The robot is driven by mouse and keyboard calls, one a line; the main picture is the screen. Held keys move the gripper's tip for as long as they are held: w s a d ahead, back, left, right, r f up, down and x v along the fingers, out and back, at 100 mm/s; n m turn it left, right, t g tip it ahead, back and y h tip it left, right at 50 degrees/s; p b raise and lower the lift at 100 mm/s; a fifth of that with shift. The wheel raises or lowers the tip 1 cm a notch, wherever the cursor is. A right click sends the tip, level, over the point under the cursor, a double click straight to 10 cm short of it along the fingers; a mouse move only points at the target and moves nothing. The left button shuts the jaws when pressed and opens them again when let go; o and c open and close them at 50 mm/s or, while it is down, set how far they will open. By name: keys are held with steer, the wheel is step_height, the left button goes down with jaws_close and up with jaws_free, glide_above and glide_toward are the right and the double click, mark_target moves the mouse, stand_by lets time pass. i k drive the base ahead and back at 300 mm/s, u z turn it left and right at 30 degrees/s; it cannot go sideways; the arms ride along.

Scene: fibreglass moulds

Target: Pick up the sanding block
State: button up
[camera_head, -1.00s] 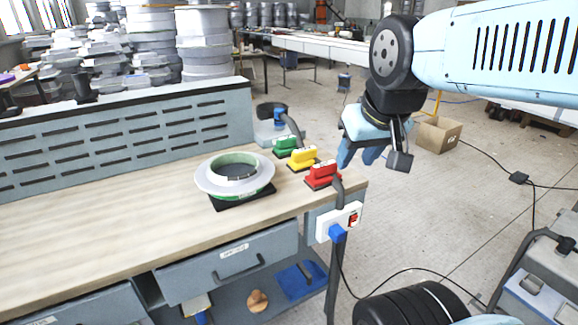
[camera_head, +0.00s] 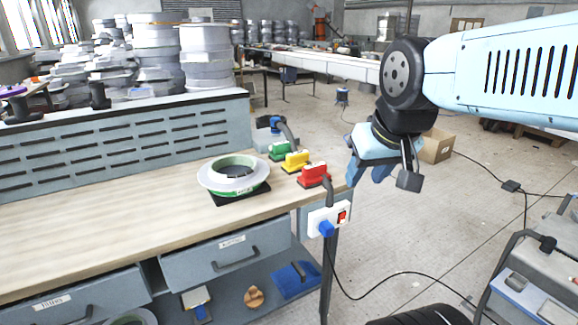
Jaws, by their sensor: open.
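Three block-shaped tools with coloured tops and dark bases stand in a row at the right end of the wooden workbench (camera_head: 110,225). They are a red sanding block (camera_head: 313,174) nearest the corner, a yellow block (camera_head: 296,160) and a green block (camera_head: 280,149) behind it. The frames do not show which one the task means. My gripper (camera_head: 368,172), with blue fingers, is open and empty. It appears just right of the red block, beyond the bench edge in the picture, and apart from it.
A round mould ring (camera_head: 232,175) sits on the bench left of the blocks. A power sander (camera_head: 283,130) stands behind them. A white socket box (camera_head: 328,218) hangs on the bench's front right corner. A cardboard box (camera_head: 436,146) is on the floor, which is mostly clear.

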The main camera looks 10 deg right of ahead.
mark_target(294, 164)
steer(key=z, duration=0.1)
steer(key=i, duration=0.95)
steer(key=u, duration=0.1)
